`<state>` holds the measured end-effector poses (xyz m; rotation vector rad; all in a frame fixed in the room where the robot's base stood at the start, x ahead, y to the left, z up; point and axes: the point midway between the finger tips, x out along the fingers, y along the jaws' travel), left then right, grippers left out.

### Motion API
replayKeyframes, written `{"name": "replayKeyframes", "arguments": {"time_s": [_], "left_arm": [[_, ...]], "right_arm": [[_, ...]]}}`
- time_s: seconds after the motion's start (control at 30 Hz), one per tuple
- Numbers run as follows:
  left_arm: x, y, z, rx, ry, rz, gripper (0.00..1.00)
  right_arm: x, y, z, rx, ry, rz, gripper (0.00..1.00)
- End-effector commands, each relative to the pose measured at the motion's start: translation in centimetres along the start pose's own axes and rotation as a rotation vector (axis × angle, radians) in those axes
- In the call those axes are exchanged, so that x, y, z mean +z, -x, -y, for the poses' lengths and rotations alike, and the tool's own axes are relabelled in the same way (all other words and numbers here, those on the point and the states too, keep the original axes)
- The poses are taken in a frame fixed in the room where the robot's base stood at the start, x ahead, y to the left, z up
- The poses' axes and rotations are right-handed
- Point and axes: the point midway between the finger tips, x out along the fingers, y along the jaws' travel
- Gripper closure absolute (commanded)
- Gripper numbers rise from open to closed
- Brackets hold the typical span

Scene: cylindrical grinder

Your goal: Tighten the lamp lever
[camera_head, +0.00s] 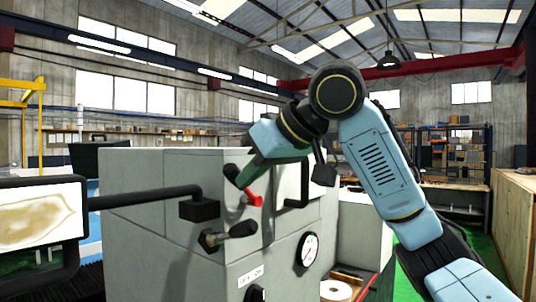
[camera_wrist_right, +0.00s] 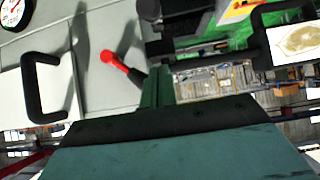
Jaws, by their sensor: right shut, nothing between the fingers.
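A short lever with a red tip (camera_head: 254,198) stands out from the grey front of the machine, below and beside my right gripper (camera_head: 241,182). The red-tipped lever also shows in the right wrist view (camera_wrist_right: 118,62), just left of the fingers. My right gripper, also in the wrist view (camera_wrist_right: 158,80), is shut and empty, with its fingers pointing down and left. I cannot tell whether it touches the lever. The black lamp arm (camera_head: 145,197) runs from a black bracket to the framed lamp panel (camera_head: 38,222) at the left. My left gripper is out of view.
A second lever with a black grip (camera_head: 241,229) sits lower on the grey machine (camera_head: 150,240). A black bar handle (camera_wrist_right: 36,90) and a round gauge (camera_head: 307,249) are on its front. A wooden crate (camera_head: 515,220) stands at the far right.

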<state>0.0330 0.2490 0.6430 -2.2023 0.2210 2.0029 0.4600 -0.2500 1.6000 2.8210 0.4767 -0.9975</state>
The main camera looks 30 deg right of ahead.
Motion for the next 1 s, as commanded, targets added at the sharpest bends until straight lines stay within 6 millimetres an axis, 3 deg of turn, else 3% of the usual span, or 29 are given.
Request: {"name": "replayKeyframes", "arguments": {"time_s": [0.13,0.4,1.0], "left_arm": [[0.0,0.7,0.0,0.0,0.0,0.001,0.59],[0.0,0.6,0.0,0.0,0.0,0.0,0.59],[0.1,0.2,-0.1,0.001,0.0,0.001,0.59]], "right_arm": [[0.0,-3.1,0.0,-0.001,0.0,0.004,1.0],[3.4,-3.6,0.0,0.001,0.001,0.002,1.0],[4.0,-4.0,0.3,-0.006,0.006,-0.024,1.0]]}}
